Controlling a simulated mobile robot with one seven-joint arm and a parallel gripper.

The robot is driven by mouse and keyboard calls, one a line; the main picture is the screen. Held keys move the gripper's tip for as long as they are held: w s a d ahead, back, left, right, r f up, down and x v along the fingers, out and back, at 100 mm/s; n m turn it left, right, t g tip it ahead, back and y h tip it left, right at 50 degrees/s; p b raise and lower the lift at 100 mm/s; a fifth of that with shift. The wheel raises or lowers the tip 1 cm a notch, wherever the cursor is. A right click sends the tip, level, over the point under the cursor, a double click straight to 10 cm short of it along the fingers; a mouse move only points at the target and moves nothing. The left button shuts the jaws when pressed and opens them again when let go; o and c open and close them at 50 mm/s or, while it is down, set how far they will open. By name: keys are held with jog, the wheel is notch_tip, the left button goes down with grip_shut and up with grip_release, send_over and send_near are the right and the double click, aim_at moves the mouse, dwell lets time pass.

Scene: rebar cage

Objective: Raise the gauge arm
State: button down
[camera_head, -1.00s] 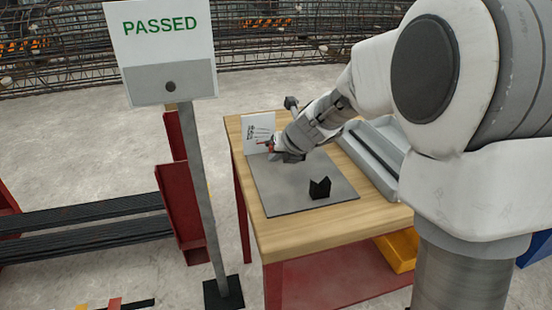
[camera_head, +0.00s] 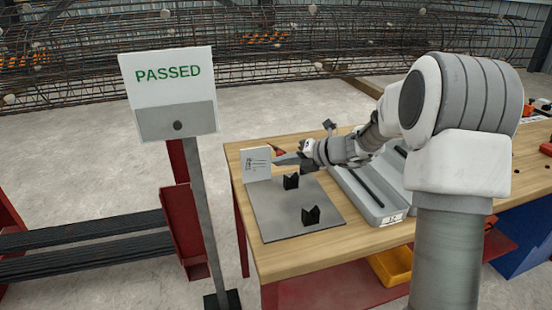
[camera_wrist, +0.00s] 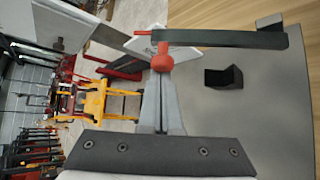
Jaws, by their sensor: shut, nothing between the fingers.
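The gauge arm (camera_wrist: 225,39) is a dark bar running across the upper wrist view, with a dark block (camera_wrist: 270,22) at its right end. A red ball knob (camera_wrist: 162,58) sits near its left end. My gripper (camera_wrist: 161,85) is shut and empty, with its fingertips just below the knob; I cannot tell whether they touch it. In the head view my gripper (camera_head: 297,158) is over the far part of the grey plate (camera_head: 285,222), beside the white card (camera_head: 257,166), and the red knob (camera_head: 279,149) shows small there. The bar's tilt is unclear.
Two black V-shaped blocks (camera_head: 291,182) (camera_head: 311,216) stand on the plate. A grey tray (camera_head: 395,213) with a dark rod lies to the right on the wooden table (camera_head: 290,262). A "PASSED" sign (camera_head: 168,75) on a post stands left of the table.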

jog(key=w+d+r+m+t+y+p, duration=0.1)
jog(key=d+r+m+y+p, duration=0.1)
jog(key=d+p, duration=0.4)
jog(key=w+d+r+m+t+y+p, duration=0.1)
jog(key=d+r+m+t+y+p, duration=0.1)
jog(key=d+m+y+p, duration=0.3)
jog(key=shift+w+d+y+p, duration=0.3)
jog(key=shift+d+y+p, duration=0.15)
jog(key=shift+d, duration=0.5)
jog(key=shift+d+f, duration=0.1)
